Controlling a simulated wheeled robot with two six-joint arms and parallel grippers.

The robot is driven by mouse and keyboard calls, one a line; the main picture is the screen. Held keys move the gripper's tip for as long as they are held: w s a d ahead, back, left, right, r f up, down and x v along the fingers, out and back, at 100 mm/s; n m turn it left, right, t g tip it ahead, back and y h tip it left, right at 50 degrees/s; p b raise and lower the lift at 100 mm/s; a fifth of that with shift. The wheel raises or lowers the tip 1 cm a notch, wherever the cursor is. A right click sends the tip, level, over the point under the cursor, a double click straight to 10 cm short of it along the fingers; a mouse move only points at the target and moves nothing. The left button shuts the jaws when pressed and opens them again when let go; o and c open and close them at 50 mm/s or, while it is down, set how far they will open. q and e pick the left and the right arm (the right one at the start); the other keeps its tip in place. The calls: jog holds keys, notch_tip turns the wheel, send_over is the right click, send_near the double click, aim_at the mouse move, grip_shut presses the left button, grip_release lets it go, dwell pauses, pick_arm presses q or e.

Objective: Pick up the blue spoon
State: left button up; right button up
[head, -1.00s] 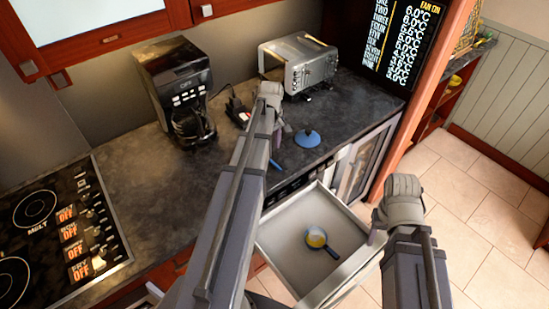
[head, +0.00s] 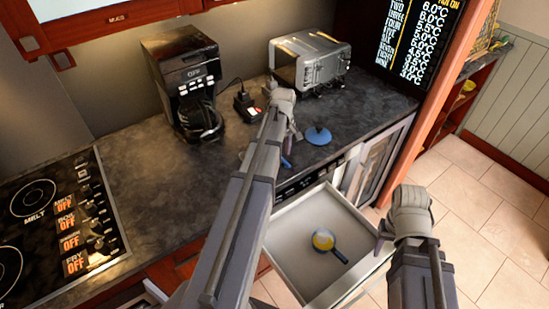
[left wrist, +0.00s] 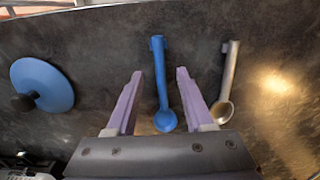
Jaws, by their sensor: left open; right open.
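The blue spoon (left wrist: 162,85) lies on the dark countertop in the left wrist view, its bowl toward the gripper and its handle pointing away. My left gripper (left wrist: 153,75) is open, with the spoon showing between its two purple fingers; I cannot tell how far above it they are. In the head view my left gripper (head: 288,132) is over the counter, and a bit of blue shows beside it, mostly hidden by the arm. My right gripper (head: 381,240) is open and empty at the right of the open drawer.
A metal spoon (left wrist: 229,80) lies right of the blue one. A blue lid (head: 318,136) with a dark knob is on the counter. A toaster (head: 311,62) and coffee maker (head: 183,85) stand behind. The open drawer (head: 290,215) holds a small pan (head: 324,240).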

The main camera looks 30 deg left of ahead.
pick_arm(q)
jog(key=shift+f+b, duration=0.35)
jog(key=shift+f, duration=0.55)
jog(key=shift+f, duration=0.15)
grip_shut()
